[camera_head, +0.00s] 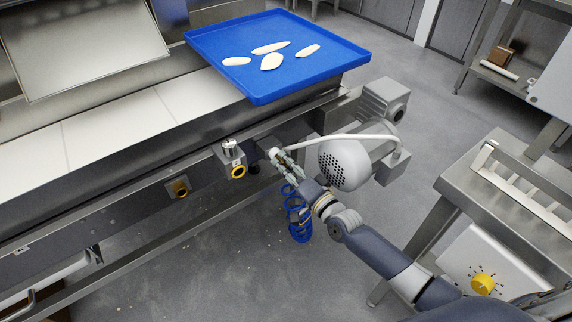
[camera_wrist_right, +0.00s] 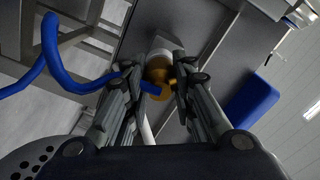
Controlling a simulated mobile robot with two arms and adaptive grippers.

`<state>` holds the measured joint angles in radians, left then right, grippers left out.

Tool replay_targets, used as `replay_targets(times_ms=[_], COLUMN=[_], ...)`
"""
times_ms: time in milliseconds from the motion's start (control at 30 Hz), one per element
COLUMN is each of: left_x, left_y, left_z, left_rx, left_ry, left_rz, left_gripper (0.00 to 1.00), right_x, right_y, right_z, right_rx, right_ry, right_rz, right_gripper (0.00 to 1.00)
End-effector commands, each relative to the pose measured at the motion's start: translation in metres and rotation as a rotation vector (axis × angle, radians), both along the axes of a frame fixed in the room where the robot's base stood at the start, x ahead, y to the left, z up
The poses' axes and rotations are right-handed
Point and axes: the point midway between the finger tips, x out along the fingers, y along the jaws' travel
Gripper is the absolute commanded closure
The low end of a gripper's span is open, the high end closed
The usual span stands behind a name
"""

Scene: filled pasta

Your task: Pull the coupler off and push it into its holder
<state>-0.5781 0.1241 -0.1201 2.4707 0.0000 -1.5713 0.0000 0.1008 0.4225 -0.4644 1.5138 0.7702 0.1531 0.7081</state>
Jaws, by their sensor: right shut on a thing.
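My right gripper (camera_head: 281,158) reaches the front side of the conveyor frame. In the right wrist view, its two fingers (camera_wrist_right: 160,84) are shut on the brass coupler (camera_wrist_right: 158,71), which has a blue end. A pale round part sits just beyond the coupler; whether the two touch I cannot tell. The blue coiled hose (camera_head: 298,215) hangs below the gripper and also shows in the wrist view (camera_wrist_right: 52,50). Left of the gripper, a metal block with a yellow ring (camera_head: 238,171) and a square plate with a brass ring (camera_head: 180,188) sit on the frame. Which is the holder is unclear. My left gripper is out of view.
A grey motor (camera_head: 345,163) with a white cable (camera_head: 345,138) is close right of the gripper. A blue tray (camera_head: 335,65) with several pale dough pieces lies above. A steel stand (camera_head: 465,185) is at the right. Floor below is open.

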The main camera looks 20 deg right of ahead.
Motion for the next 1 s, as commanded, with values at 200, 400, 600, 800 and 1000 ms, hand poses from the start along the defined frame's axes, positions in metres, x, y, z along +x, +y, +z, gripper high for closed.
replay_targets(times_ms=[200, 400, 600, 800, 1000], left_x=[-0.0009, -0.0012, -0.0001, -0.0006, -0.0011], left_y=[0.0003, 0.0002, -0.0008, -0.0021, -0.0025], left_z=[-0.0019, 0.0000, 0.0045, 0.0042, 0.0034], left_rx=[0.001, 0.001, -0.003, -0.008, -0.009], left_ry=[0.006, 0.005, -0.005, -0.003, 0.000], left_rz=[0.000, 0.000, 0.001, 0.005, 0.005], left_gripper=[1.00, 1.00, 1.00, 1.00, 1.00], right_x=[-0.0001, -0.0001, 0.0011, 0.0016, 0.0016], right_y=[-0.0002, -0.0002, 0.0002, 0.0003, 0.0003], right_z=[0.0001, 0.0000, 0.0001, 0.0003, 0.0002], right_rx=[0.000, 0.000, 0.000, 0.000, 0.000], right_ry=[0.000, 0.000, 0.000, 0.000, 0.000], right_rz=[0.000, 0.000, 0.000, -0.001, -0.001], right_gripper=[1.00, 1.00, 1.00, 1.00, 0.53])
